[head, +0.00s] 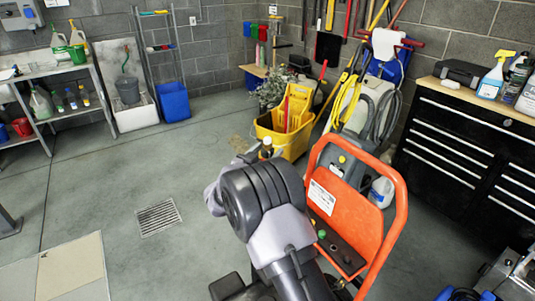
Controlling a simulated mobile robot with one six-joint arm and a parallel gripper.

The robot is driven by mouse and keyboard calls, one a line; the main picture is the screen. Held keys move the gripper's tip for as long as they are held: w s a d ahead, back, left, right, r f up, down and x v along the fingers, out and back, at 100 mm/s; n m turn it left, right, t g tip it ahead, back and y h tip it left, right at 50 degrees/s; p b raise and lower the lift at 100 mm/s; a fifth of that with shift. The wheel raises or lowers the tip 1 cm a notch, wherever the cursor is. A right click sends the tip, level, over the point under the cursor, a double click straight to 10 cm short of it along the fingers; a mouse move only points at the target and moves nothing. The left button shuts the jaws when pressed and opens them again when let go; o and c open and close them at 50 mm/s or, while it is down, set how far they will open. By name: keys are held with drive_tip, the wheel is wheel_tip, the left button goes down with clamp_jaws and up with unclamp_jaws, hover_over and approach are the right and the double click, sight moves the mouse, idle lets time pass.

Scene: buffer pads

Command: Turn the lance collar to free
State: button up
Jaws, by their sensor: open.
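My arm reaches up from the bottom middle of the head view, and its thick grey wrist covers much of what lies beyond. Dark parts of my gripper (257,156) show just past the wrist. The fingers are mostly hidden, and nothing is seen held in them. A small upright piece with an amber and black top (266,147) stands at the gripper. It may be part of the lance, but I cannot tell. The lance collar cannot be made out, nor can its setting. An orange-framed machine (340,190) with a sloping control panel stands right beside my arm.
A yellow mop bucket (283,136) stands beyond the gripper, with a hose-hung machine (365,105) to its right. A black tool chest (455,140) lines the right wall. Open concrete floor (115,175) lies to the left, around a drain grate (159,217).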

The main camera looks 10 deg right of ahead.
clamp_jaws()
drive_tip(key=shift+n+t+y+b, duration=0.3)
drive_tip(key=shift+n+t+y, duration=0.35)
drive_tip(key=shift+y, duration=0.25)
unclamp_jaws()
drive_tip(key=p+v, duration=0.3)
drive_tip(key=v, duration=1.4)
drive_tip(key=shift+s+p, duration=0.25)
drive_tip(key=shift+p, duration=0.1)
drive_tip(key=shift+a, duration=0.1)
